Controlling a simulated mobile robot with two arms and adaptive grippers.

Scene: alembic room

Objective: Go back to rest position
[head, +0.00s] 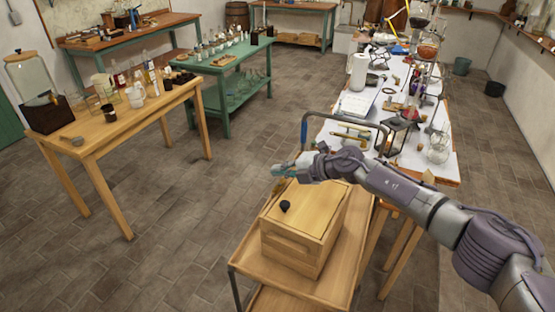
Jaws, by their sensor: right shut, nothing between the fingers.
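My right arm comes in from the right edge. Its gripper (282,169) is shut and empty. It appears over the back edge of a wooden box (290,247) with a flat lid (308,207). I cannot tell how high above the lid it is. A small black knob (285,206) shows at the lid's left side. The box sits on the top shelf of a wooden cart (338,274) with a dark metal handle (342,114). My left gripper is not in view.
A long white-topped bench (345,127) with glassware and a lantern (397,135) stands behind and right of the cart. A wooden table (120,130) with jars is at left, a green table (222,64) behind it. The tiled floor (185,220) left of the cart is clear.

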